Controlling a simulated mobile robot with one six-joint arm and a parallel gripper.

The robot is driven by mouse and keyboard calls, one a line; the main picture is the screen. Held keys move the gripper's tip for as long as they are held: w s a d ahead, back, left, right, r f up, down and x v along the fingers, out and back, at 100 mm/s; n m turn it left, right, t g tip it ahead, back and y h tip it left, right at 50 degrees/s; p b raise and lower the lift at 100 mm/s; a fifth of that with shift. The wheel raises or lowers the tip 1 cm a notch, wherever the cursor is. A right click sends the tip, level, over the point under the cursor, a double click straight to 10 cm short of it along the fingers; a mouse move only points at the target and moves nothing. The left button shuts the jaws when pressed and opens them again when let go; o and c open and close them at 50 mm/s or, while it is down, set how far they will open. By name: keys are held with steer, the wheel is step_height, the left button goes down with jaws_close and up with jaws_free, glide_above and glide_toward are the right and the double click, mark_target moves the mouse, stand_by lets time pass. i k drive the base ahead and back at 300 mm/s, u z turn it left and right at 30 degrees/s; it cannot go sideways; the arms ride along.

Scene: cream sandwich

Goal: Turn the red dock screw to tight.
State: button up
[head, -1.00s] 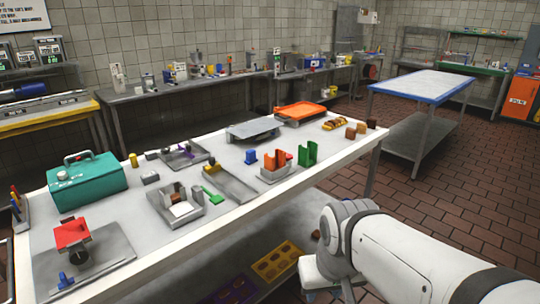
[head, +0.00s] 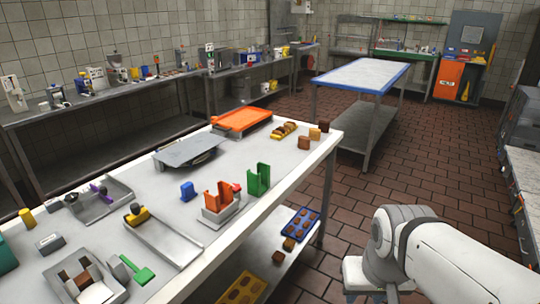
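A small red part (head: 236,187) shows beside an orange upright bracket (head: 217,197) on a grey metal base (head: 222,216) on the white table. It may be the red dock screw, but it is too small to tell its shape or how tight it is. A green upright bracket (head: 259,180) stands just right of it. My white arm shows at the lower right, away from the table. My gripper's fingers are not visible.
The white table (head: 300,163) also holds an orange tray (head: 242,119), a grey plate (head: 190,150), a grey channel (head: 165,240) and a blue block (head: 187,191). A blue mold tray (head: 301,222) lies on the lower shelf. Brick floor (head: 430,180) is open to the right.

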mark_target(236, 188)
steer(key=z, duration=0.2)
steer(key=i, duration=1.25)
steer(key=u, duration=0.55)
